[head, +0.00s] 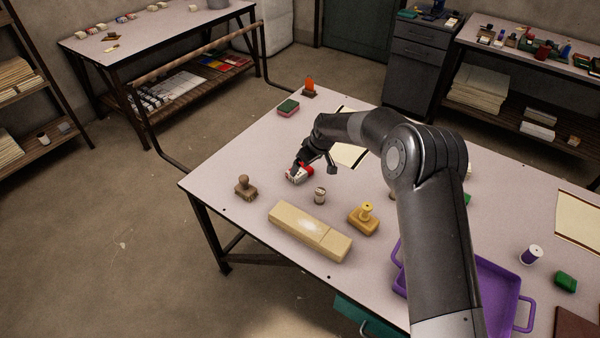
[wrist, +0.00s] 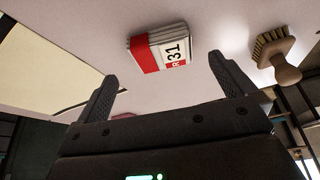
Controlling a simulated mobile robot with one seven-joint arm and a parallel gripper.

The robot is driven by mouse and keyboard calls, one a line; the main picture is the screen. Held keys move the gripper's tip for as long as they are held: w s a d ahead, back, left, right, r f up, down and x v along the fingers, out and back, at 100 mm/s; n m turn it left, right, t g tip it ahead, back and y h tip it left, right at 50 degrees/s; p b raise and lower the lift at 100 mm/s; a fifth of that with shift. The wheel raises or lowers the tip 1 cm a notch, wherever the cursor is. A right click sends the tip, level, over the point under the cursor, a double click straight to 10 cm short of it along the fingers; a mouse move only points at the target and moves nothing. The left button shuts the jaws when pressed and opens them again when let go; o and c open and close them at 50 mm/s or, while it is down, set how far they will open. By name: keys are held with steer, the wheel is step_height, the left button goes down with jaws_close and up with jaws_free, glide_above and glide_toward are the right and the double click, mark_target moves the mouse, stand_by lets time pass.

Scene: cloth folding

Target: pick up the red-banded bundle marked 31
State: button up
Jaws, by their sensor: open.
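The red-banded bundle (wrist: 160,48) lies on the table, a white block with a red band and "31" printed on its face in the wrist view. In the head view the bundle (head: 300,176) is partly hidden by my gripper (head: 299,166). In the wrist view my gripper (wrist: 168,85) has its two fingers spread wide, with nothing between them. The bundle lies beyond the fingertips, apart from them as far as I can see.
A small cylinder (head: 320,195), a long tan box (head: 309,231), a yellow stamp (head: 363,219) and a purple tray (head: 526,318) are nearer. A green-topped block (head: 288,107) lies behind.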

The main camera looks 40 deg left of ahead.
mark_target(301, 169)
steer(key=shift+a+x, duration=0.2)
steer(key=shift+x, duration=1.4)
steer(key=shift+a+x, duration=0.15)
steer(key=shift+x, duration=1.45)
steer(key=shift+r, duration=0.2)
steer(key=shift+c, duration=0.2)
steer(key=c, duration=0.9)
